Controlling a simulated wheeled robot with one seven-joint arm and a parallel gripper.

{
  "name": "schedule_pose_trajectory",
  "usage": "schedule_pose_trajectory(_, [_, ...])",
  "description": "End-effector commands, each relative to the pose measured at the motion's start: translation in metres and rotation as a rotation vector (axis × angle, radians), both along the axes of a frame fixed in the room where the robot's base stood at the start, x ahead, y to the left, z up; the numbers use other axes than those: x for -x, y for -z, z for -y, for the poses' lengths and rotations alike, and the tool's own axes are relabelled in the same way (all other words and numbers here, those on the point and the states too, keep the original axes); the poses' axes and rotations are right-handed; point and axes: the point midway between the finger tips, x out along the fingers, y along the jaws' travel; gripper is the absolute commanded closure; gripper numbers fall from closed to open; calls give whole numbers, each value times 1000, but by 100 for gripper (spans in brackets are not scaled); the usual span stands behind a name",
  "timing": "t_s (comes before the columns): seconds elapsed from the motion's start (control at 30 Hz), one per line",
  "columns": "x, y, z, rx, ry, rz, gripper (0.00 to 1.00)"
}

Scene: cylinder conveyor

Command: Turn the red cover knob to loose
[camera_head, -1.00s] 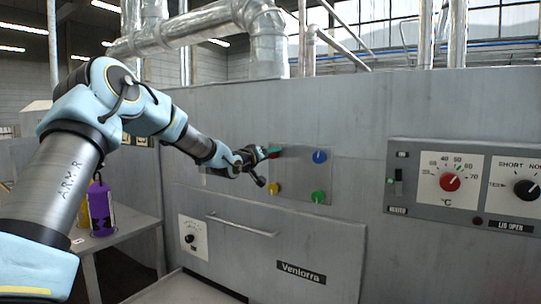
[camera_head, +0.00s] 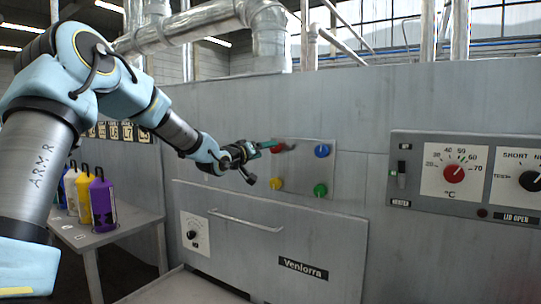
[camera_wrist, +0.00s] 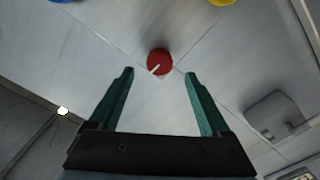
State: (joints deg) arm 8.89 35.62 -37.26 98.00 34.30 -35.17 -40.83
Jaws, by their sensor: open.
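The red cover knob (camera_head: 279,147) is at the upper left of a small panel with coloured knobs on the grey machine front. In the wrist view the red knob (camera_wrist: 159,61) shows as a round disc with a pale pointer line slanting to its lower left. My gripper (camera_head: 266,145) is just left of the knob in the head view, and one teal finger partly overlaps it there. In the wrist view my gripper (camera_wrist: 158,75) is open, with the knob centred between and beyond the two teal fingertips. The fingers are not closed on it.
Blue (camera_head: 322,151), green (camera_head: 320,190) and yellow (camera_head: 277,183) knobs sit around it on the panel (camera_head: 300,168). A drawer handle (camera_head: 245,220) juts out below. A temperature dial (camera_head: 453,173) is at right. Bottles (camera_head: 103,203) stand on a table at left.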

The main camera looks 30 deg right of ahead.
Motion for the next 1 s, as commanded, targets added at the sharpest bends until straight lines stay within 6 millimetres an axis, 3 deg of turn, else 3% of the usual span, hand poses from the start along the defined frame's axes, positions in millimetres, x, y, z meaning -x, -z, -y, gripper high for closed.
schedule_pose_trajectory(0.1, [10,3,-21,-1,-1,3,19])
schedule_pose_trajectory(0.3, [23,1,-41,0,0,1,19])
schedule_pose_trajectory(0.87, [25,1,-45,-1,1,0,19])
schedule_pose_trajectory(1.0, [23,13,-55,-50,-26,-11,19])
